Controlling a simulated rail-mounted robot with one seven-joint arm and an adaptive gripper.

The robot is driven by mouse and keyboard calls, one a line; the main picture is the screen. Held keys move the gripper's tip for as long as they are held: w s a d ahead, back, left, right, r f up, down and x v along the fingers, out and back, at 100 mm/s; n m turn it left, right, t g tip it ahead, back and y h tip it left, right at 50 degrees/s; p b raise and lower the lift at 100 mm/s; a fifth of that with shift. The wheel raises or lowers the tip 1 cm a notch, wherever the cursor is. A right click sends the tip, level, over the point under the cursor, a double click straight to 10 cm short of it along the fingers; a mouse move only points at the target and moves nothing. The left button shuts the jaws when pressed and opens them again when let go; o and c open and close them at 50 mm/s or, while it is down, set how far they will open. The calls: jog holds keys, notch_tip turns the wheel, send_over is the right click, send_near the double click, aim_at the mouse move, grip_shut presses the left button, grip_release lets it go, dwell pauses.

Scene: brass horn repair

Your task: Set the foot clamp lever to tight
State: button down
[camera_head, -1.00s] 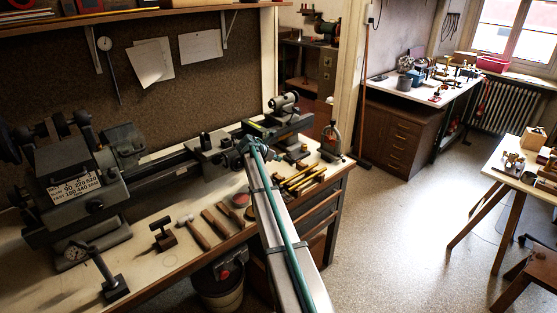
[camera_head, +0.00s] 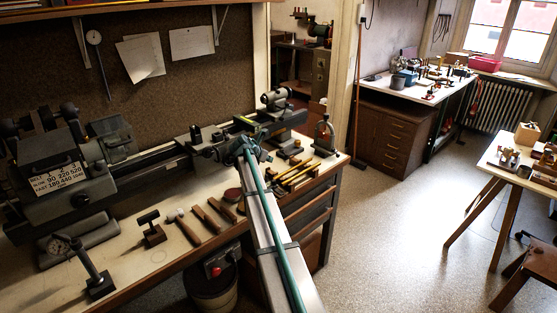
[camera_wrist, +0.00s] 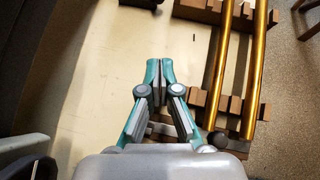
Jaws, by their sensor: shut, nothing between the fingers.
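The grey lathe (camera_head: 65,183) runs along the bench, with its tailstock (camera_head: 275,97) at the right end. I cannot make out a foot clamp lever or its setting in the head view. My gripper's end of the arm (camera_head: 243,150) is over the bench in front of the tailstock end, with the fingers too small to tell there. In the wrist view my gripper (camera_wrist: 159,68) is shut and empty, its fingertips over pale bench top. A dark round knob (camera_wrist: 217,138) shows right of the fingers; I cannot tell what it belongs to.
Brass tubes (camera_wrist: 220,70) lie on notched wooden blocks to the right of my gripper. Hammers (camera_head: 189,228) and a dial gauge stand (camera_head: 97,272) are on the front of the bench (camera_head: 155,262).

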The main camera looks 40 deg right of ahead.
aim_at(285, 154)
jog(key=p+x, duration=0.2)
jog(key=x, duration=0.7)
jog(key=shift+w, duration=0.1)
jog(key=d+p, duration=0.1)
jog(key=w+d+p, duration=0.1)
jog(key=d, duration=0.1)
jog(key=shift+w+d, duration=0.25)
jog(key=shift+d, duration=0.35)
